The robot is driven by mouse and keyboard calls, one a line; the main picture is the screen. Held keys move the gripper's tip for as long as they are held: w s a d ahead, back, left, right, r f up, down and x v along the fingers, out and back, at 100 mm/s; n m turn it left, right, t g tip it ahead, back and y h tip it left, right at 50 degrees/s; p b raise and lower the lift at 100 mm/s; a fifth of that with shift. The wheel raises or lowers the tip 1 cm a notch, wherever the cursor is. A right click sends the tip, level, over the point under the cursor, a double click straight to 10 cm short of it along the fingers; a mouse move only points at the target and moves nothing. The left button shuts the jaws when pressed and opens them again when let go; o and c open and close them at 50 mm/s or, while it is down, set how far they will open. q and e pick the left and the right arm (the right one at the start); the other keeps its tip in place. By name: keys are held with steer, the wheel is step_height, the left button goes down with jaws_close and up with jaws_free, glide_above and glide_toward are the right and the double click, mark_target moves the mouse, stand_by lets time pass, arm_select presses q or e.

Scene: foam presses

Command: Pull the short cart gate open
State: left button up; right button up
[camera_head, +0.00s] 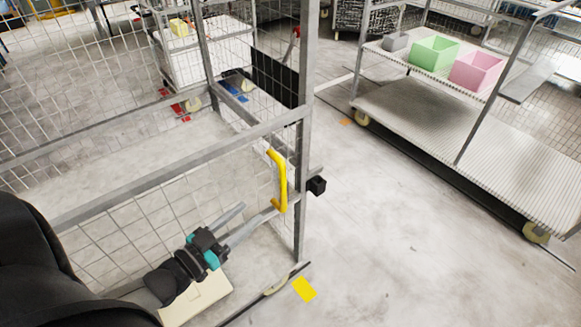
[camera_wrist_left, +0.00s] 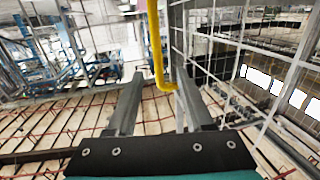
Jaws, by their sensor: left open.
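The short cart gate (camera_head: 150,176) is a low wire-mesh panel in a grey metal frame, left of centre in the head view. A yellow bar handle (camera_head: 282,180) stands upright at its right end, near a grey corner post (camera_head: 304,130). A black block (camera_head: 317,186) juts from that post. My left gripper (camera_head: 259,209) is open and empty, just left of the handle's lower part. In the left wrist view, the yellow handle (camera_wrist_left: 156,45) shows between the directions of the two spread fingers (camera_wrist_left: 159,78). I cannot tell whether they touch it. My right gripper is out of view.
A flat shelf cart (camera_head: 430,130) with green (camera_head: 434,53) and pink (camera_head: 476,70) bins stands at the right. A yellow floor mark (camera_head: 304,289) lies near the post. Bare floor (camera_head: 400,230) lies between the gate and that cart. Mesh cage walls (camera_head: 80,80) stand at the back left.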

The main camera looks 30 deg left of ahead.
arm_select(q)
steer(key=w+d+r, duration=0.1)
steer(key=w+d, duration=0.2)
steer(key=w, duration=1.2)
steer(key=shift+d+b, duration=0.15)
steer(key=shift+b, duration=0.25)
steer(key=shift+r, duration=0.1)
steer(key=shift+c, duration=0.2)
jaws_close()
stand_by(0.6)
